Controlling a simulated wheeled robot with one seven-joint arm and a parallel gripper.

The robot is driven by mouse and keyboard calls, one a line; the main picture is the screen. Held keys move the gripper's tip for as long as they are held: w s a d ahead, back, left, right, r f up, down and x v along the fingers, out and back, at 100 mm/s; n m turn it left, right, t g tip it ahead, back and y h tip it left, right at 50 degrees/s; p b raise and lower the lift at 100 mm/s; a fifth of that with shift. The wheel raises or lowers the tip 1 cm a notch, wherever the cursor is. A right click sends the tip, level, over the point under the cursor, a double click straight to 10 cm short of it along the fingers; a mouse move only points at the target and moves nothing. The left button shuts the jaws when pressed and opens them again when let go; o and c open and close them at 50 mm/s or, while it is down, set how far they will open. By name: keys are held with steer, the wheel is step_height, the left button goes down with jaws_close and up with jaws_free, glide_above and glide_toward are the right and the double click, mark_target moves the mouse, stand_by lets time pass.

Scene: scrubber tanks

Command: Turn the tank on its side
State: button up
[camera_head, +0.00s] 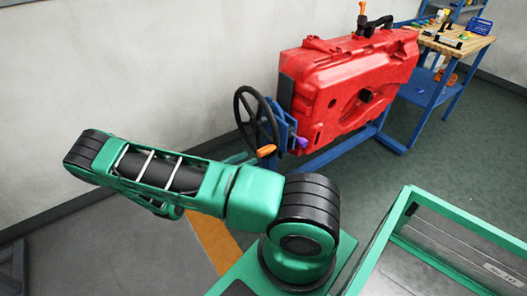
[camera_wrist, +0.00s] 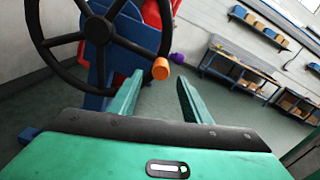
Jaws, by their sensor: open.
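The red tank (camera_head: 345,85) is upright on a blue stand (camera_head: 335,150) beside the wall in the head view. A black handwheel (camera_head: 257,120) with an orange knob (camera_head: 265,151) is at the stand's near end. In the wrist view the handwheel (camera_wrist: 75,35) fills the upper left, its orange knob (camera_wrist: 161,69) at the lower right of the rim. My gripper (camera_wrist: 160,90) is open, with its two green fingers apart below the knob in the picture. Nothing shows between the fingers. In the head view the gripper's fingers are largely hidden by my arm.
A workbench (camera_head: 455,42) with small items stands behind the tank at the right. A purple knob (camera_head: 301,142) is on the stand right of the handwheel. More benches (camera_wrist: 240,72) line the far side in the wrist view. Open floor (camera_head: 440,160) lies right of the stand.

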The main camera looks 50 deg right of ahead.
mark_target(265, 151)
steer(key=x, duration=0.9)
steer(key=shift+s+d, duration=0.2)
steer(key=shift+d, duration=0.15)
